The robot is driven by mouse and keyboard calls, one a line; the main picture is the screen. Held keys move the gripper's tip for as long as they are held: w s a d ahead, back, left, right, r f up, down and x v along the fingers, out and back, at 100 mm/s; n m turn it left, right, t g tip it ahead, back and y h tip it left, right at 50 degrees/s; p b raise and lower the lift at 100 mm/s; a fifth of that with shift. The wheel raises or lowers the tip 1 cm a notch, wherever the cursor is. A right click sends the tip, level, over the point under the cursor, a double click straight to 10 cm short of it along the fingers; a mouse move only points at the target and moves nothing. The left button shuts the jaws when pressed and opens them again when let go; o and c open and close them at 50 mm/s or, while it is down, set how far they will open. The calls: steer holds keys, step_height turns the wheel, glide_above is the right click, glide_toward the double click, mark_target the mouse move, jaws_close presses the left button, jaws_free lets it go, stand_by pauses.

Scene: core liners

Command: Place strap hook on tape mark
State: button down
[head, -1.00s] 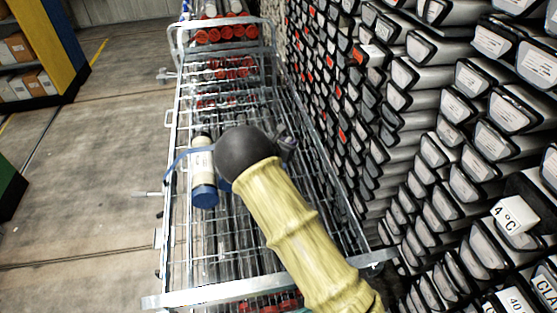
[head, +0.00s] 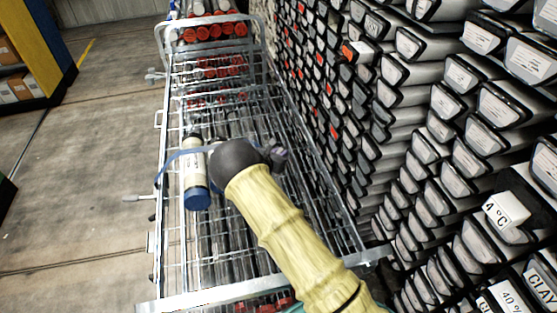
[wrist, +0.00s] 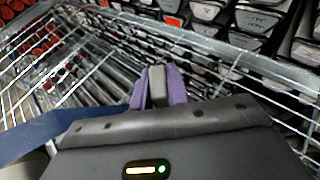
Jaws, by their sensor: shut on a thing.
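My gripper (head: 277,155) is over the wire cart, mostly hidden behind my dark wrist in the head view. In the wrist view its two purple fingers (wrist: 158,88) are shut on a small grey piece (wrist: 156,86), which may be the strap hook. A blue strap (head: 176,157) runs by a white tube with a blue end (head: 195,180), left of my wrist. A wide blue band, seemingly the same strap, shows in the wrist view (wrist: 60,136). Whether the strap joins the held piece is hidden. I cannot make out a tape mark.
The wire cart (head: 160,190) holds long dark tubes, with red-ended ones (head: 215,30) at its far end. A wall of stacked core liners (head: 410,130) stands close on the right. Bare concrete floor (head: 90,150) is open on the left.

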steer(key=shift+s+r, duration=0.1)
steer(key=shift+f+p, duration=0.3)
steer(key=shift+f, duration=1.6)
steer(key=shift+f, duration=0.1)
steer(key=c, duration=1.4)
jaws_free()
steer(key=shift+o, duration=0.2)
